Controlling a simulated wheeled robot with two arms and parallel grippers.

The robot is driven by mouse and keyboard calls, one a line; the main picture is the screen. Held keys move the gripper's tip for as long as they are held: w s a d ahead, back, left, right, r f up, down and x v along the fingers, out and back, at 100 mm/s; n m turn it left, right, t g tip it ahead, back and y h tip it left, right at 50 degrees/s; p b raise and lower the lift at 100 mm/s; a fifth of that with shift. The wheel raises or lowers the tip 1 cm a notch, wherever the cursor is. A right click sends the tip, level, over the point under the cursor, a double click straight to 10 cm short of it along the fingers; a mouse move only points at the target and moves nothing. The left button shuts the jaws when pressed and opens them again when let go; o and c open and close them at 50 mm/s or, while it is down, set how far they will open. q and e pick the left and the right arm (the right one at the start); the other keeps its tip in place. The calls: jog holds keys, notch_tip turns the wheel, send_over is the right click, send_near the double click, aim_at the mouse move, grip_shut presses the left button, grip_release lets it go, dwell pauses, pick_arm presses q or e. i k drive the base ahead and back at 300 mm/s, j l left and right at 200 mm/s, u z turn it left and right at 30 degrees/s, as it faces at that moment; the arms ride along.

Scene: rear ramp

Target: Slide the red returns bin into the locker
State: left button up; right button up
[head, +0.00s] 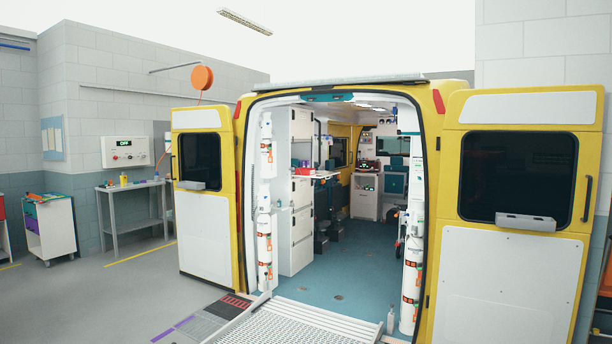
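I cannot pick out the red returns bin for certain. A small red item (302,163) sits on the counter inside the ambulance, too small to identify. A red part of a cart (2,209) shows at the far left edge, mostly cut off. White cabinets with several doors (301,222) stand inside on the left; I cannot tell whether one is the locker. Neither of my grippers is in view.
The ambulance's yellow rear doors (520,235) stand open on both sides. A metal ramp (300,325) leads up to the clear blue floor (345,275). White cylinders (265,235) line the opening. A tool trolley (50,228) and workbench (135,228) stand at left.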

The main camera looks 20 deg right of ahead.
aim_at(305, 171)
jog(key=i+z, duration=0.1)
jog(key=i, duration=1.85)
jog(key=i+j+z, duration=0.1)
jog(key=i, duration=1.85)
jog(key=i+l+z, duration=0.2)
jog(key=i+z, duration=0.25)
jog(key=i, duration=0.2)
jog(key=i+z, duration=0.45)
jog(key=i, duration=0.15)
jog(key=i+j+z, duration=0.45)
jog(key=i, duration=0.2)
jog(key=i+l, duration=0.1)
jog(key=i, duration=0.45)
jog(key=i+u, duration=0.15)
jog(key=i, duration=0.4)
jog(key=i+l, duration=0.2)
jog(key=i, duration=0.35)
jog(key=i+l+u, duration=0.1)
jog(key=i, duration=0.45)
